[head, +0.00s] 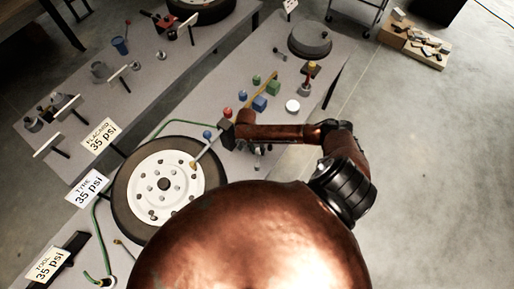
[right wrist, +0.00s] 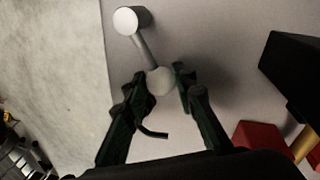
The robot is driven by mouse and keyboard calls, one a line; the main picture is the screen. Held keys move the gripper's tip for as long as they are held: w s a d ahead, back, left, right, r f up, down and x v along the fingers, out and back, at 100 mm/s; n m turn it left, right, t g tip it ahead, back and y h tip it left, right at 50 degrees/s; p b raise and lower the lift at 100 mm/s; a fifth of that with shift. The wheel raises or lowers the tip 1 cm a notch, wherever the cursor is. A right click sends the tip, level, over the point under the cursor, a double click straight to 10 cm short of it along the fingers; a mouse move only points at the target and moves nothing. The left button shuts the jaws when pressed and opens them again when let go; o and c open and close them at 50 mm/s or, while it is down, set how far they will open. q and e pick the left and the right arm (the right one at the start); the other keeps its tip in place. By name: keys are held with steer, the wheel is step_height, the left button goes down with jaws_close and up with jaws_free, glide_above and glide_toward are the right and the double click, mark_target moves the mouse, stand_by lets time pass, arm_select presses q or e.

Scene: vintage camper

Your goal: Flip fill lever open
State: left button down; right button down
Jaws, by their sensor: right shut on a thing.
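The fill lever (right wrist: 145,52) shows in the right wrist view as a thin grey stem. A pale round knob (right wrist: 160,81) is at one end and a grey round cylinder (right wrist: 131,20) at the other. My right gripper (right wrist: 160,84) is shut on the knob, with one dark green finger on each side. In the head view my right gripper (head: 258,151) is small and sits low over the bench, right of the wheel. The lever is too small and hidden to make out there. My left gripper is not in view.
A wheel (head: 146,190) lies on the bench left of my right arm. A red block (right wrist: 257,136) and a dark block (right wrist: 290,65) stand right of the gripper in the wrist view. Coloured blocks (head: 259,103) lie farther up the bench. Floor (head: 410,170) is open at the right.

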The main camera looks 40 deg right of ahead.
steer(key=c, duration=1.6)
jaws_free()
steer(key=shift+r, duration=0.1)
steer(key=r, duration=0.4)
steer(key=w+a+r, duration=0.1)
steer(key=r, duration=0.6)
steer(key=shift+w+a+r, duration=0.15)
steer(key=shift+w+r, duration=0.2)
steer(key=shift+w, duration=0.05)
